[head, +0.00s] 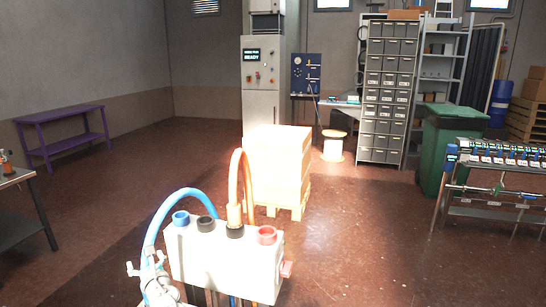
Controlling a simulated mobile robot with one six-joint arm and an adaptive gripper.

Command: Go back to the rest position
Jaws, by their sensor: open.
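My gripper cannot be made out in the head view. A white block (222,262) with blue, black and red round ports on top stands in the near foreground. A blue hose (160,215) arches down its left side, and an orange hose (238,165) rises from a brass-coloured fitting on top. Pale fittings (153,278) at its lower left are cut off by the frame's bottom edge. Behind the block, a pale, boxy load (278,165) stands on a pallet on the floor.
A grey cabinet (262,90) with a lit READY display stands at the back. A drawer rack (388,95), a green bin (450,150) and a bench with fittings (500,175) are at right. A purple table (65,135) is at left. Open floor (115,195) lies left of the load.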

